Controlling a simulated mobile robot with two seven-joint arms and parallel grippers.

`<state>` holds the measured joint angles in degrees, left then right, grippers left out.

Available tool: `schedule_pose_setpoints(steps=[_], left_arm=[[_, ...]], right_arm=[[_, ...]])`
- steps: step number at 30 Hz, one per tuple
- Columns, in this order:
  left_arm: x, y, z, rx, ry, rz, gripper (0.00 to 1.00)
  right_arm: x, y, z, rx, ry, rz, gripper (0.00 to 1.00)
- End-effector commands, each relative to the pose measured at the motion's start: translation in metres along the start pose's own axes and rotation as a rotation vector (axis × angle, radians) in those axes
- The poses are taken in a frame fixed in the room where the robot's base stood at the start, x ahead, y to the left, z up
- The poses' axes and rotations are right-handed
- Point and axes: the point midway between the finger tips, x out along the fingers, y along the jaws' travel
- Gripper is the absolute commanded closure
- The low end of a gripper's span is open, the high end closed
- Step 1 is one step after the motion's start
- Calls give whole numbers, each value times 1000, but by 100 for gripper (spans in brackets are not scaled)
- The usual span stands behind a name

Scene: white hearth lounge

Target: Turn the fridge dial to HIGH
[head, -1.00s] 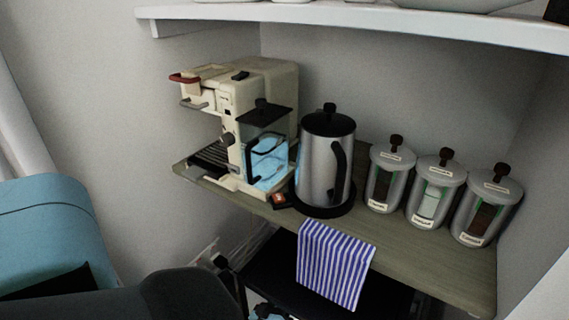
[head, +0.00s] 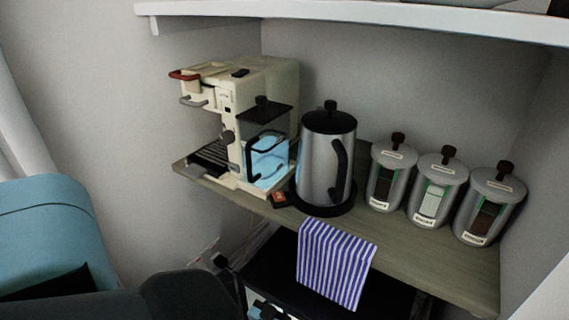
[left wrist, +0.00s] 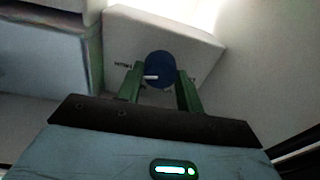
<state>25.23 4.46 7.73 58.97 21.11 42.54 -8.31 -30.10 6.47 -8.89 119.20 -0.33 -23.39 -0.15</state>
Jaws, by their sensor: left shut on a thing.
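The blue round dial (left wrist: 160,67) sits on a white panel (left wrist: 198,48) in the left wrist view. Its white pointer mark points left, toward small dark lettering on the panel that is too blurred to read surely. My left gripper (left wrist: 160,80) has its two green fingers on either side of the dial and is shut on it. Other markings around the dial are partly hidden by the fingers. The head view does not show the dial, and my right gripper is in neither current view.
In the head view, a wooden shelf (head: 408,242) holds a cream coffee machine (head: 272,80), a steel kettle (head: 318,165) and several canisters (head: 433,190). A striped cloth (head: 335,262) hangs over its front edge. A white shelf (head: 350,22) is above. A blue rounded object (head: 45,225) stands left.

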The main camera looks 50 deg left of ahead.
Motion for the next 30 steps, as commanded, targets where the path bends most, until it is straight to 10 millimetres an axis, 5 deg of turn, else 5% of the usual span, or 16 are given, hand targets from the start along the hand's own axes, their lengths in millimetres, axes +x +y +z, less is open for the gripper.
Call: schedule_pose_setpoints(steps=[10,11,15,24,30], left_arm=[[-1,0,1,6,-3,1,86],[-1,0,1,6,-3,1,60],[-1,0,1,5,-2,1,42],[-2,0,0,4,-1,1,42],[-24,0,1,4,-4,1,42]], right_arm=[[-1,0,2,-1,-4,-1,22],[-1,0,3,-1,-5,-1,22],[-2,1,4,-6,-7,-1,22],[-2,2,4,-12,-9,-2,22],[-3,2,3,-11,-7,-2,22]])
